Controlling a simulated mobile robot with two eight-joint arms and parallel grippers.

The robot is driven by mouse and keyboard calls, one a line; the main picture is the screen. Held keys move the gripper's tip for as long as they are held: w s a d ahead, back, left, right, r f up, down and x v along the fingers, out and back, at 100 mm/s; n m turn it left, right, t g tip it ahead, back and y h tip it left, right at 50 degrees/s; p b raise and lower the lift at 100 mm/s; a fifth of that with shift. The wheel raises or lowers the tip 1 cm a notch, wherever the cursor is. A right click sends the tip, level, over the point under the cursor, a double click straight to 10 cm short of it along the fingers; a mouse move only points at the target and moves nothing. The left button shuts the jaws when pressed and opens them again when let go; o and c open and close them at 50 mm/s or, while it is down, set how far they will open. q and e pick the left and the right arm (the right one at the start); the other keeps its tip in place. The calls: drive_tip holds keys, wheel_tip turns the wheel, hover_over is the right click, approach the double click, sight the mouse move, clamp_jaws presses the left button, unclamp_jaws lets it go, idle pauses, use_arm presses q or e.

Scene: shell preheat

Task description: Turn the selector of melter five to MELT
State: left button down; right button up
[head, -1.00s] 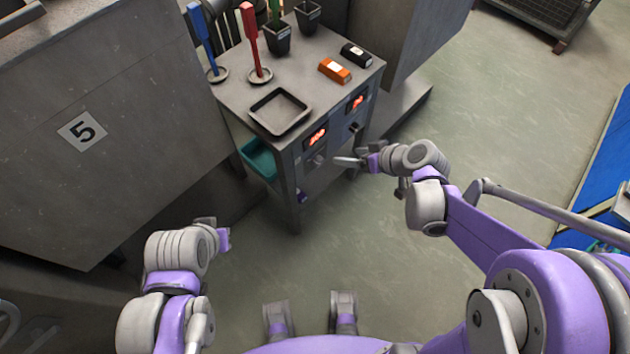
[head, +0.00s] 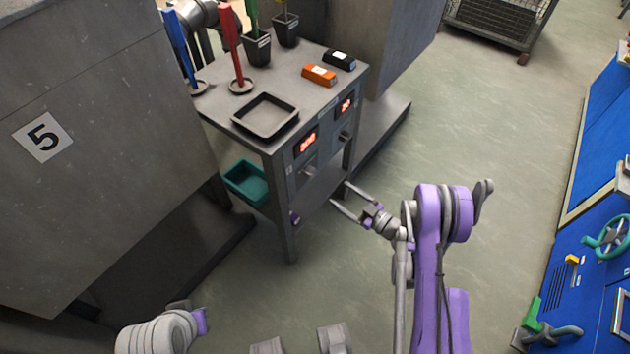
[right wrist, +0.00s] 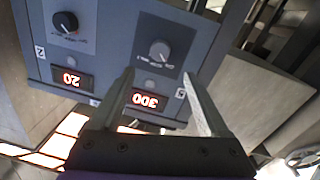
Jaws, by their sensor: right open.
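The melter cabinet (head: 60,185) at the left carries the number 5. The grey stand has a front panel (head: 322,150) with two lit red displays. The left display (head: 308,142) reads 300; a grey selector knob (head: 308,172) sits below it. The other display (head: 346,105) reads 20, with its own knob (head: 344,137). In the right wrist view the panel is upside down: the grey selector (right wrist: 160,50) shows between the fingers, the dark one (right wrist: 65,22) left. My right gripper (head: 340,195) is open and empty, apart from the knobs. My left arm (head: 165,332) shows partly; its fingers are hidden.
On the stand are a tray (head: 248,117), orange (head: 319,75) and black (head: 340,60) blocks, blue and red upright tools, and pots. A teal bin (head: 246,182) sits below. Floor to the right is clear; blue cabinets (head: 585,250) stand at the far right.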

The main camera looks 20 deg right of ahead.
sight(313, 174)
drive_tip(key=p+x, duration=0.5)
drive_tip(key=x, duration=0.5)
drive_tip(key=shift+w+a, duration=0.2)
drive_tip(key=shift+r, duration=0.1)
clamp_jaws()
